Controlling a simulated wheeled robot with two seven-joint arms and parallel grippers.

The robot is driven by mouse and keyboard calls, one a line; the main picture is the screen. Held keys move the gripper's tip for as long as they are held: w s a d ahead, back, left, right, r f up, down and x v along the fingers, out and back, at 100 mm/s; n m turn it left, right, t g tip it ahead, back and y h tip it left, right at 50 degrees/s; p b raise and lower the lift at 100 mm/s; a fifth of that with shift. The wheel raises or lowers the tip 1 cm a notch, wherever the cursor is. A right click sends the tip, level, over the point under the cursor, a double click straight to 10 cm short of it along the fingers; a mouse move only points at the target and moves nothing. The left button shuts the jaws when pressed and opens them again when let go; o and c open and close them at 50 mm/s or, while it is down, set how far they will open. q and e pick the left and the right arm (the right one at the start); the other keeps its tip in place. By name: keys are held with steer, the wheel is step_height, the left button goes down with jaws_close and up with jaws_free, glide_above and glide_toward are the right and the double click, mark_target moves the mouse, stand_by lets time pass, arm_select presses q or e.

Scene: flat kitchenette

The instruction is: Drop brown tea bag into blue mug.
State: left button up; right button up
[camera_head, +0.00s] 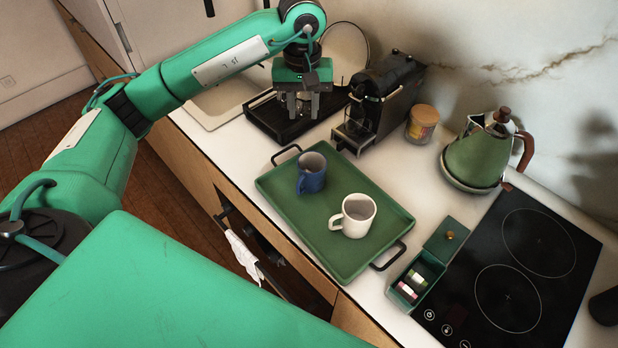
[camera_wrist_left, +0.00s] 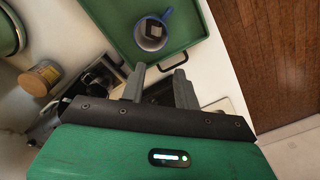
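The blue mug (camera_head: 312,178) stands upright at the far left part of the green tray. In the left wrist view the blue mug (camera_wrist_left: 168,16) is seen from above, with a small dark squarish thing (camera_wrist_left: 154,30) inside; it looks like a tea bag, but I cannot be sure of its colour. My left gripper (camera_head: 301,104) is above the black drip tray, apart from the mug. Its fingers (camera_wrist_left: 159,68) are spread with nothing seen between them. The open tea box (camera_head: 408,303) holds several small packets. My right gripper is out of view.
A white mug (camera_head: 357,217) stands on the green tray (camera_head: 330,258). A coffee machine (camera_head: 379,97), a wooden-lidded jar (camera_head: 422,124) and a green kettle (camera_head: 474,158) stand behind. The black cooktop (camera_head: 543,243) is at right. The box lid (camera_head: 443,242) lies beside the box.

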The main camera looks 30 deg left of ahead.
arm_select(q)
steer(key=shift+r+b, duration=0.4)
steer(key=shift+r, duration=2.55)
